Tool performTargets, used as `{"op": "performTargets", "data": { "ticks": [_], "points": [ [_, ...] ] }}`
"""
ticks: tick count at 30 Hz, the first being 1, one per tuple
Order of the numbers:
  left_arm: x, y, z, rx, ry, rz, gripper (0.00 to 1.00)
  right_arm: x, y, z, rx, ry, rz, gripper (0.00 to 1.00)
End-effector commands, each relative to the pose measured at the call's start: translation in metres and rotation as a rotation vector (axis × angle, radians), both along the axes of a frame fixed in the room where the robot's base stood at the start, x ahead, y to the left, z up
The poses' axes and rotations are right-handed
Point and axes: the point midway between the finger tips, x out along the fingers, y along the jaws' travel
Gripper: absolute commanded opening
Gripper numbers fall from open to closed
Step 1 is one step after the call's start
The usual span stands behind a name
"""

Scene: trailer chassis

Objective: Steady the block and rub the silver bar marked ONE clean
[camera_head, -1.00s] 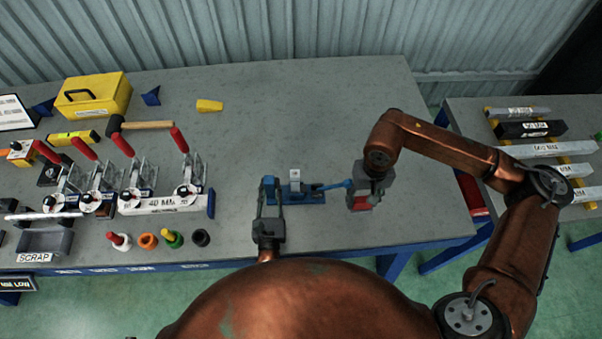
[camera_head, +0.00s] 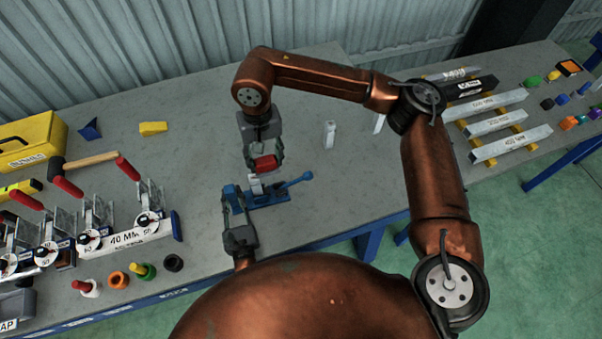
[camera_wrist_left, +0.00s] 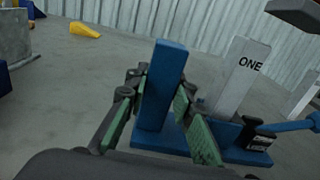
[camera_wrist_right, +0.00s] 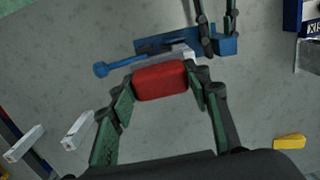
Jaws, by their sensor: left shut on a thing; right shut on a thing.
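The blue block (camera_head: 272,197) sits on the bench with a lever at its right. My left gripper (camera_head: 235,194) is shut on the block's upright blue post (camera_wrist_left: 163,85). The silver bar (camera_head: 256,185) stands upright in the block, and its ONE mark shows in the left wrist view (camera_wrist_left: 243,78). My right gripper (camera_wrist_right: 160,84) is shut on a red pad (camera_wrist_right: 160,80), which also shows in the head view (camera_head: 265,163). The pad is close by the bar's top; I cannot tell if they touch.
Two other silver bars (camera_head: 329,134) (camera_head: 379,123) stand on the bench to the right. Toggle clamps (camera_head: 95,225) and several coloured plugs (camera_head: 118,280) are at left. A yellow wedge (camera_head: 153,128) lies behind. The bench between the wedge and the block is clear.

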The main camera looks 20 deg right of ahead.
Motion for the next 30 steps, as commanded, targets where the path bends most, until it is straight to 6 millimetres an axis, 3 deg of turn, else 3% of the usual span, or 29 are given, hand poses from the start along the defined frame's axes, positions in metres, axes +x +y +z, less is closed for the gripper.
{"op": "performTargets", "data": {
  "ticks": [1, 4, 11, 17, 30],
  "points": [
    [0.0, 0.001, 0.0, 0.0, 0.001, 0.001, 0.0, 0.004, 0.017, 0.014, -0.004, -0.005, 0.005, 0.16],
    [0.0, 0.001, 0.0, 0.0, 0.001, 0.002, 0.0, 0.007, 0.04, 0.031, -0.013, -0.005, 0.008, 0.16],
    [0.0, 0.001, 0.0, -0.001, 0.001, 0.003, 0.0, 0.008, 0.062, 0.049, -0.025, -0.004, 0.007, 0.16],
    [0.0, 0.001, 0.0, -0.001, 0.001, 0.003, 0.0, 0.008, 0.063, 0.041, -0.027, -0.004, 0.006, 0.16],
    [0.0, 0.001, 0.0, 0.0, 0.001, 0.003, 0.0, 0.008, 0.063, 0.002, -0.025, -0.004, 0.007, 0.16]
  ]
}}
